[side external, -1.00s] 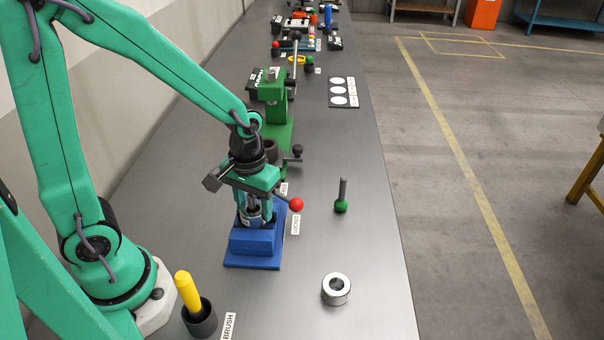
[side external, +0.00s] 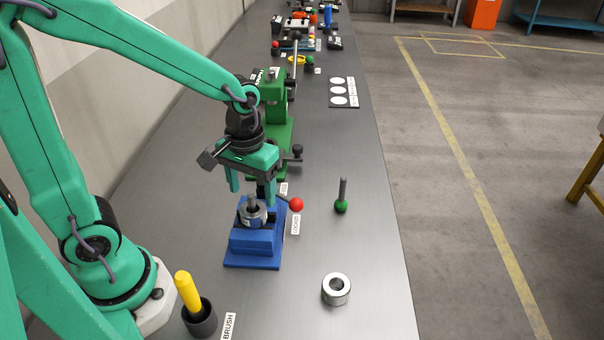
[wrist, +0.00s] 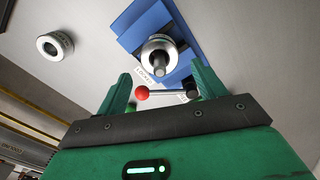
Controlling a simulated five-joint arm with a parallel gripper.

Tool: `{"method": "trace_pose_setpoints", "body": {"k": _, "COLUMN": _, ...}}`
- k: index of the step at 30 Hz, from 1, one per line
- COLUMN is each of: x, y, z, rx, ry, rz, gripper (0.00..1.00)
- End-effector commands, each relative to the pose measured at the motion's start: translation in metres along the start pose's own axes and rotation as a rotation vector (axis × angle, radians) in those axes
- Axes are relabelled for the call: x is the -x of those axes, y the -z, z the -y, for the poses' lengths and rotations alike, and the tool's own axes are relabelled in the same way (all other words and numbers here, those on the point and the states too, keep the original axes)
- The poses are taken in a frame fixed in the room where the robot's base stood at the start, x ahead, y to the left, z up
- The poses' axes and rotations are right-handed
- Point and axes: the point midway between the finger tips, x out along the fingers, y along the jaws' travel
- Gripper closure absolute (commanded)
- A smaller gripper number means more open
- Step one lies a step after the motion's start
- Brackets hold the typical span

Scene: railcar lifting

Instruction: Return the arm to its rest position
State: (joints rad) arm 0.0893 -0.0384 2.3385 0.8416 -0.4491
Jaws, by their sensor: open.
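My gripper (side external: 252,188) is open and empty, its two green fingers pointing down above and a little behind the blue fixture (side external: 255,243). The fixture holds a metal ring with a grey pin (side external: 252,207) standing in its middle. A lever with a red ball (side external: 296,204) sticks out to its right, next to a label reading LOCKED. In the wrist view my open gripper (wrist: 160,90) shows its fingers apart, with the blue fixture (wrist: 135,28) and pin (wrist: 158,63) beyond them. The red ball (wrist: 142,92) shows between the fingers in that view.
A green press (side external: 275,100) stands behind the fixture. A green-handled pin (side external: 342,197) and a loose metal ring (side external: 327,292) are on the bench to the right. A yellow-handled brush (side external: 187,290) stands in a dark cup (side external: 200,320) at front left. The bench's right side is mostly clear.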

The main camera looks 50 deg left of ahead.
Motion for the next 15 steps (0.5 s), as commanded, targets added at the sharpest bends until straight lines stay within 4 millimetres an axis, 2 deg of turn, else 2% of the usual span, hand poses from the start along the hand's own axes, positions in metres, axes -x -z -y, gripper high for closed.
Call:
{"method": "trace_pose_setpoints", "body": {"k": 6, "x": 0.024, "y": 0.001, "z": 0.000, "rx": 0.000, "ry": -0.001, "rz": -0.003, "gripper": 0.31}}
{"method": "trace_pose_setpoints", "body": {"k": 15, "x": 0.031, "y": 0.000, "z": 0.000, "rx": 0.000, "ry": 0.000, "rz": -0.001, "gripper": 0.31}}
